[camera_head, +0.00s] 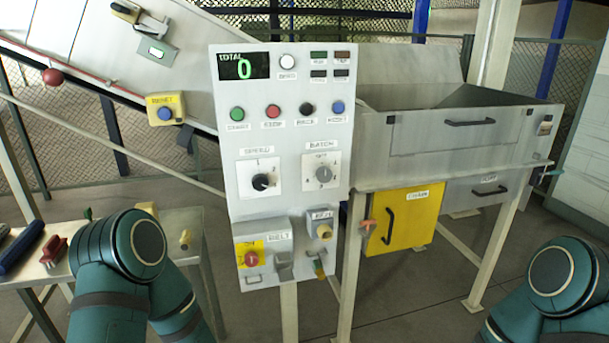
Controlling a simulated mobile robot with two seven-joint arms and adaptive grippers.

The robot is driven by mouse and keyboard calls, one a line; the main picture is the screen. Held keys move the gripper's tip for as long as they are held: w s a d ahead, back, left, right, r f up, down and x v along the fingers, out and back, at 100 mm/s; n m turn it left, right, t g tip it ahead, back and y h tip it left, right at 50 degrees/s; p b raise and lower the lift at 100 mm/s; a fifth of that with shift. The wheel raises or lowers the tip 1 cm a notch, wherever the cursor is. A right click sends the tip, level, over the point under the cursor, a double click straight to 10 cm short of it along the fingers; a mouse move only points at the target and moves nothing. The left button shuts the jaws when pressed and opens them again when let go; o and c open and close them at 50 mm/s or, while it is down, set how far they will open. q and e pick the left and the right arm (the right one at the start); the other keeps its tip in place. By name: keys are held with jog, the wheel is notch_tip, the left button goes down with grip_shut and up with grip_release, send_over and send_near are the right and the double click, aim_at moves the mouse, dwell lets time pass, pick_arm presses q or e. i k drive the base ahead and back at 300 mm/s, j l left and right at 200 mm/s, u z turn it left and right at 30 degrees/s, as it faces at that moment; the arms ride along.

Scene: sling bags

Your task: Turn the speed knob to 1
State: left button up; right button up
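The speed knob (263,182) is a black round knob on a white square plate, on the left of the grey control panel (225,150). A small label sits above it. Its pointer looks turned toward the right, but the exact mark is too small to read. The batch knob (324,174) is grey and sits to the right on its own plate. Teal arm links of mine show at the lower left and lower right. Neither gripper shows in the view, and nothing of mine touches the panel.
A green-lit display (243,67) reads 0. Below it run green, red, black and blue buttons. A red switch on yellow (251,259) and a key unit (322,230) sit lower. A metal side table (190,222) stands left, a hopper with a yellow door (404,220) right.

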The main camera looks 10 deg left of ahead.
aim_at(260, 181)
jog(key=i+j+z, duration=0.1)
jog(key=j+z, duration=0.2)
jog(key=j, duration=0.15)
jog(key=j+z, duration=0.3)
jog(key=j, duration=0.15)
jog(key=j+z, duration=0.1)
jog(key=j, duration=0.7)
jog(key=i+j, duration=0.1)
jog(key=j, duration=0.7)
jog(key=i+z, duration=0.05)
